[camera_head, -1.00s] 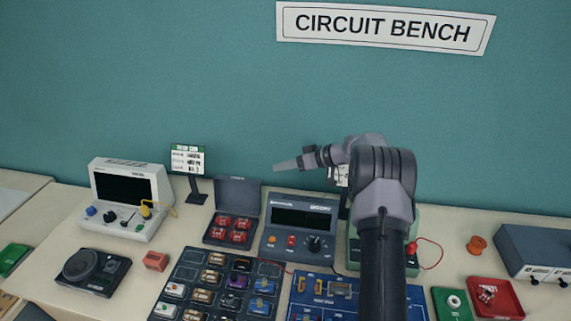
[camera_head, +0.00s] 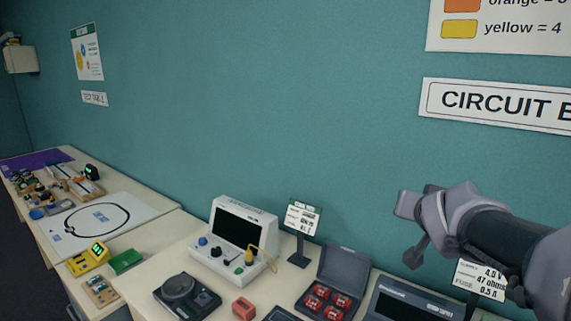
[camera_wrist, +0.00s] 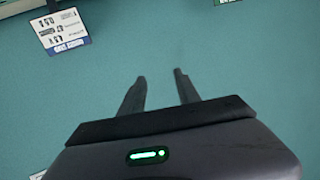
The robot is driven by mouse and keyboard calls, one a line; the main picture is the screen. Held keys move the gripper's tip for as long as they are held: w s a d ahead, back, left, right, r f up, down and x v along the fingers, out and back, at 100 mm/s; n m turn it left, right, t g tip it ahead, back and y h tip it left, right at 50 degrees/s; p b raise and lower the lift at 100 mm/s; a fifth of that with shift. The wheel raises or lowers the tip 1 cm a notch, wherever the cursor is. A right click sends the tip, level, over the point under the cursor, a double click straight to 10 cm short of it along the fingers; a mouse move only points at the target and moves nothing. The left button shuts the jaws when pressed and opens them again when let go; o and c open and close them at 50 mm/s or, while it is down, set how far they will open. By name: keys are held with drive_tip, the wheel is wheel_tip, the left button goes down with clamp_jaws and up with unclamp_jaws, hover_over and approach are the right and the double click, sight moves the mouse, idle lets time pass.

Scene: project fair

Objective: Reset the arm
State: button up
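My arm (camera_head: 510,240) reaches in from the right edge of the head view, in front of the teal wall and above the bench. My gripper (camera_wrist: 160,82) shows in the wrist view with its two dark fingers apart and nothing between them. Behind the fingers is plain teal wall. A green light glows on the gripper body. In the head view I cannot tell the fingertips clearly from the rest of the arm.
A dark scale (camera_head: 187,294) and red block (camera_head: 243,308) lie nearby. Another table (camera_head: 150,215) stands left.

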drive_tip(key=s+a+f+g+y+b, duration=0.1)
drive_tip(key=s+a+f+g+y, duration=0.1)
drive_tip(key=s+a+f, duration=0.3)
drive_tip(key=s+a+f+g+y+b, duration=0.1)
drive_tip(key=s+a+f, duration=0.5)
drive_tip(key=s, duration=0.8)
drive_tip(key=s+a+f+g+y+b, duration=0.1)
drive_tip(key=s+a+f+g+y, duration=0.1)
drive_tip(key=s+a+f, duration=0.4)
drive_tip(key=s+g, duration=0.1)
drive_tip(key=s, duration=0.3)
drive_tip(key=shift+a+f+n+y, duration=0.15)
drive_tip(key=shift+f+n+y, duration=0.2)
drive_tip(key=shift+n+y, duration=0.05)
drive_tip(key=shift+w, duration=0.1)
